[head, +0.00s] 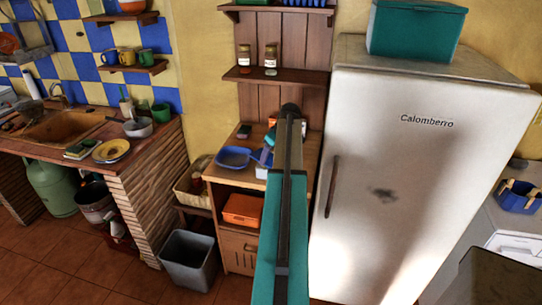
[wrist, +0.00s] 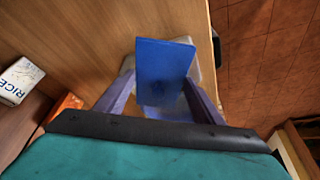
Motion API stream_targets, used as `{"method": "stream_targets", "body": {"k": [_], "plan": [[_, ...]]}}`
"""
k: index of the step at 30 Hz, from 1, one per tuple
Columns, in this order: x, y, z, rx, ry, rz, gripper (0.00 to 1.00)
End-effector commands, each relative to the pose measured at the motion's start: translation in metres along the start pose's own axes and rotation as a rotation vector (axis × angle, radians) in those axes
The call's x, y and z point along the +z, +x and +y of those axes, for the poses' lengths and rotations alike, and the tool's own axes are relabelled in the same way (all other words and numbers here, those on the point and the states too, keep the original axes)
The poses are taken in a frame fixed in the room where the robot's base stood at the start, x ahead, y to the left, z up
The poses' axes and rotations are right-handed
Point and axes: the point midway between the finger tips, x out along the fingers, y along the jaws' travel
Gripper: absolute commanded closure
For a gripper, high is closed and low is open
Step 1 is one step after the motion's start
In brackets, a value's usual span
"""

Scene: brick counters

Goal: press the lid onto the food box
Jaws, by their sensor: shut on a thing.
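A flat blue lid (wrist: 165,58) is between the two fingers of my gripper (wrist: 159,78) in the wrist view, which is shut on it. A pale, whitish food box (wrist: 194,74) shows partly behind the lid's right edge; the lid and a finger hide most of it. I cannot tell whether lid and box touch. In the head view the blue lid (head: 261,157) shows left of my arm, over the small wooden cabinet, with the pale box (head: 261,172) just below it. My arm hides the fingers there.
A blue tray (head: 233,158) sits left of the lid on the wooden cabinet top (head: 222,176). An orange bin (head: 243,210) is on the shelf below. The white fridge (head: 400,160) stands close on the right. A rice box (wrist: 20,80) shows at left in the wrist view.

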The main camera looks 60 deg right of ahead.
Motion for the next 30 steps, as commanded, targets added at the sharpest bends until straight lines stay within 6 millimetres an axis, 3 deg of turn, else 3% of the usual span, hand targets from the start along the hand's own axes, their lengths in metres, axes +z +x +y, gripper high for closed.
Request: {"method": "stream_targets", "body": {"k": [11,12,15,22,25,30], "plan": [[-0.0001,-0.0001,0.0,0.0,0.0,0.0,0.63],[-0.0001,-0.0001,0.0,0.0,0.0,0.0,0.35],[-0.0001,-0.0001,0.0,0.0,0.0,0.0,0.18],[0.0,0.0,0.0,0.0,0.0,0.0,0.15],[0.0,0.0001,0.0,0.0,0.0,0.0,0.0],[0.0,0.0001,0.0,0.0,0.0,0.0,0.0]]}}
